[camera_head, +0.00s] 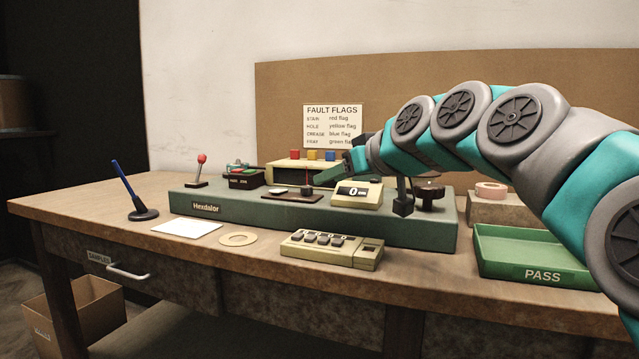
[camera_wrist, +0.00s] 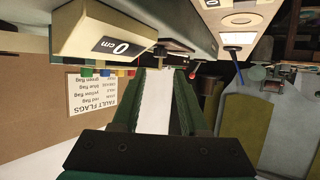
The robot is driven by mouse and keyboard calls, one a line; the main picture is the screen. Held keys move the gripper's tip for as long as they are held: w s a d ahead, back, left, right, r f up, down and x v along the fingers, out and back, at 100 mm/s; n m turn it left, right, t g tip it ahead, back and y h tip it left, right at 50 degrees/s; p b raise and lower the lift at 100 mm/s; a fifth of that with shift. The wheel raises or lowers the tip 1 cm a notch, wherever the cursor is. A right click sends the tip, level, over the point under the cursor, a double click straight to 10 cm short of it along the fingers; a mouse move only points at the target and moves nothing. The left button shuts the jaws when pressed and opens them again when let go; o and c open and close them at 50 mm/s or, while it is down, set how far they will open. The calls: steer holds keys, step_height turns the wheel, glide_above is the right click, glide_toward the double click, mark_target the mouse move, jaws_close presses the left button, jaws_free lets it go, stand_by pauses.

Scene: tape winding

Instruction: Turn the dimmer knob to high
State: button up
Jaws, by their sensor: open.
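No knob in view carries a readable dimmer label. A dark round knob (camera_head: 430,190) stands on the right end of the green Hexdalor machine (camera_head: 250,208); I cannot tell whether it is the dimmer. My gripper (camera_head: 350,160) is above the middle of the machine, behind the cream counter (camera_head: 358,194) that reads 0, and apart from the dark knob. In the wrist view, the two green fingers of my gripper (camera_wrist: 157,90) are open with nothing between them. The counter (camera_wrist: 105,38) shows there at upper left, upside down.
A green PASS tray (camera_head: 530,256) is at right, a pen stand (camera_head: 142,213) at left.

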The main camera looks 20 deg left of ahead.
mark_target(308, 187)
steer(key=shift+x, duration=3.95)
jaws_close()
